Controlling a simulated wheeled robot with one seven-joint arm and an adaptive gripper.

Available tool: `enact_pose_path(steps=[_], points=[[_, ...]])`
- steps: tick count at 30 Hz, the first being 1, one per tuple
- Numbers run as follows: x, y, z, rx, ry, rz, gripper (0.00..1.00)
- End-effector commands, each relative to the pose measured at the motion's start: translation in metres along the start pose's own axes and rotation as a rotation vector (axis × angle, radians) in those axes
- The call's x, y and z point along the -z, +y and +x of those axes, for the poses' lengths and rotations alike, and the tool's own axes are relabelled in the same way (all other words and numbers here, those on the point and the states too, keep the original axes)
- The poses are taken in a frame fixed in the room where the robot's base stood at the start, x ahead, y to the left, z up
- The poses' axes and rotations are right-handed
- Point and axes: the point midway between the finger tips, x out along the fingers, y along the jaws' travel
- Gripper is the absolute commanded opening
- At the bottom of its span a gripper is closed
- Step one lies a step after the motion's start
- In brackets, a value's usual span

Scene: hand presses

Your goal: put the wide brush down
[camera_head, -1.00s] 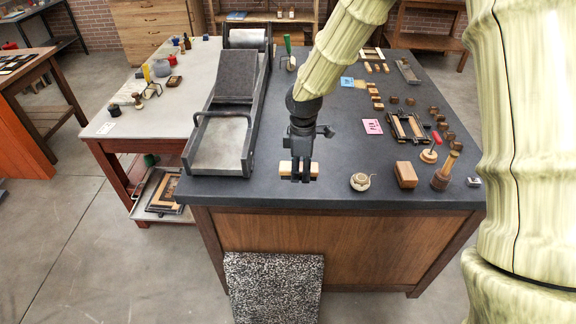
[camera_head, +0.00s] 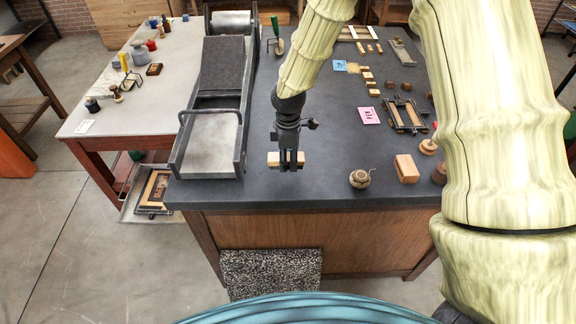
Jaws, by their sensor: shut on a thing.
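My gripper (camera_head: 290,163) points down over the front part of the dark tabletop (camera_head: 322,180). It is shut on the wide brush (camera_head: 273,159), a light wooden bar lying crosswise in the jaws. The bar's ends show on both sides of the dark fingers, and its middle is hidden behind them. I cannot see any bristles. I cannot tell whether the brush touches the tabletop or hangs a little above it.
A flatbed press (camera_head: 212,138) stands to the left of my gripper. A round wooden thing with string (camera_head: 360,179) and a wooden block (camera_head: 406,168) lie to the right. A pink card (camera_head: 369,116) and a dark frame (camera_head: 405,115) lie farther back. Bare tabletop surrounds the brush.

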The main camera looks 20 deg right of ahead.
Motion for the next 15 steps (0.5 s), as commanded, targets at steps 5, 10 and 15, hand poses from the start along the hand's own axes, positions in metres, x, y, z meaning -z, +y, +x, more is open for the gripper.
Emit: enact_pose_path(steps=[5,10,15], points=[[-0.001,-0.001,0.008,0.002,-0.002,0.000,0.12],[-0.001,-0.001,0.026,0.003,-0.003,-0.001,0.12],[0.000,0.000,0.040,0.001,-0.001,-0.001,0.12]])
